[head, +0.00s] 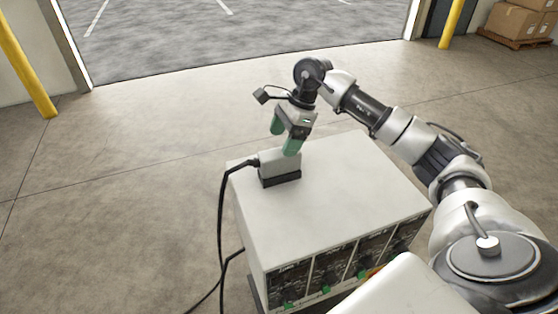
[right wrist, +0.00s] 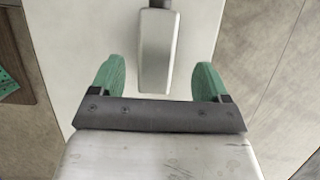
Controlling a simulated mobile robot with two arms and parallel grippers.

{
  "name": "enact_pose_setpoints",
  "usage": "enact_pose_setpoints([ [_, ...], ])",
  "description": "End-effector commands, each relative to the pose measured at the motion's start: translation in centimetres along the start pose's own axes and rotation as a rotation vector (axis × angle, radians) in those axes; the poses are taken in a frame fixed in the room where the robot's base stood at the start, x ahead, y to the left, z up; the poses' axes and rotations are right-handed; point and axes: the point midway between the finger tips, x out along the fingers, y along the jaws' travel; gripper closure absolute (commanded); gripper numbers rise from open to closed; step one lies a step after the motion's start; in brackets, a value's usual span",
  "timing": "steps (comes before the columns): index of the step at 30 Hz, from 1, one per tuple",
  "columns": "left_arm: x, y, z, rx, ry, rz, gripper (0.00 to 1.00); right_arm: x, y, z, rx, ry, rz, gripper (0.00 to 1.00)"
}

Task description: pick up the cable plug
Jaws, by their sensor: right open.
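The cable plug (head: 279,161) is a light grey block in a dark base or socket (head: 281,179) on top of the white cabinet. A black cable leaves its left side. My right gripper (head: 284,138), with green fingers, is open just above the plug. In the right wrist view the plug (right wrist: 155,52) lies ahead, lined up with the gap between the open fingers (right wrist: 161,78), with clear space on both sides. I cannot tell whether a finger touches it. My left gripper is not in view.
Yellow posts (head: 25,70) and cardboard boxes (head: 513,22) stand far off.

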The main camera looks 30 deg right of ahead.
Motion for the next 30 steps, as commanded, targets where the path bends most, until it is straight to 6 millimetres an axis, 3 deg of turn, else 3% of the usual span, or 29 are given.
enact_pose_setpoints([
  [4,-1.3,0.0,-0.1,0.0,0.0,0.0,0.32,2.1,0.5,-0.1,0.0,-0.001,0.005,0.23],
  [9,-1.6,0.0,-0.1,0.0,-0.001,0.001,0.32,4.2,0.5,-0.2,0.0,-0.001,0.003,0.23],
  [30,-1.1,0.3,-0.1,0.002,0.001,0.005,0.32,4.8,0.4,-0.4,0.0,-0.001,0.0,0.23],
])
